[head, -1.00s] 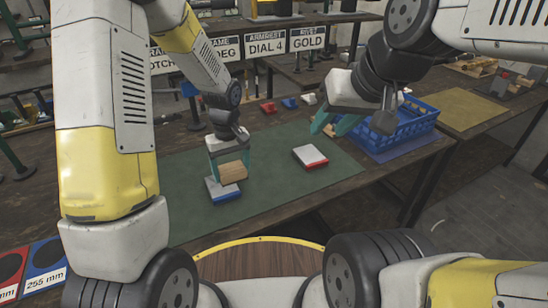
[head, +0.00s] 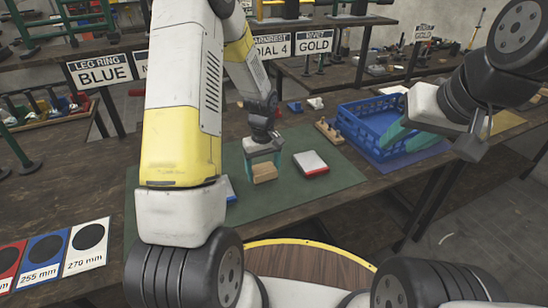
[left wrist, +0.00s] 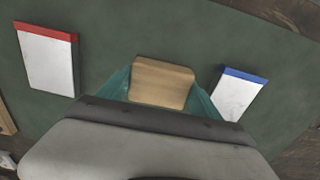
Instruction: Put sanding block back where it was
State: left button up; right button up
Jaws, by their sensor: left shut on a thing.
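The sanding block, a tan wooden block (head: 264,172), is between the teal fingers of my left gripper (head: 263,167), which is shut on it. The left wrist view shows the block (left wrist: 162,82) gripped between the fingers, over the green mat (left wrist: 120,30). Whether it touches the mat is not clear. A red-edged white pad (head: 311,163) lies to its right in the head view. A blue-edged white pad (head: 229,190) lies to its left, mostly hidden by my arm; it shows better in the left wrist view (left wrist: 238,94). My right gripper (head: 412,140) is open and empty by the blue crate.
The blue crate (head: 345,122) stands at the right of the bench, with a wooden piece (head: 328,131) beside it. Numbered cards (head: 87,246) lie at front left. Signs (head: 100,71) stand behind. The mat's right front part is bare.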

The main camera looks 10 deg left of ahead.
aim_at(264, 164)
pick_arm(q)
jog(key=w, duration=0.3)
jog(key=shift+w+a+f, duration=0.15)
jog(key=shift+w+a, duration=0.05)
jog(key=shift+w, duration=0.05)
jog(key=shift+f, duration=1.75)
jog(key=shift+f, duration=0.1)
jog(key=o, duration=1.3)
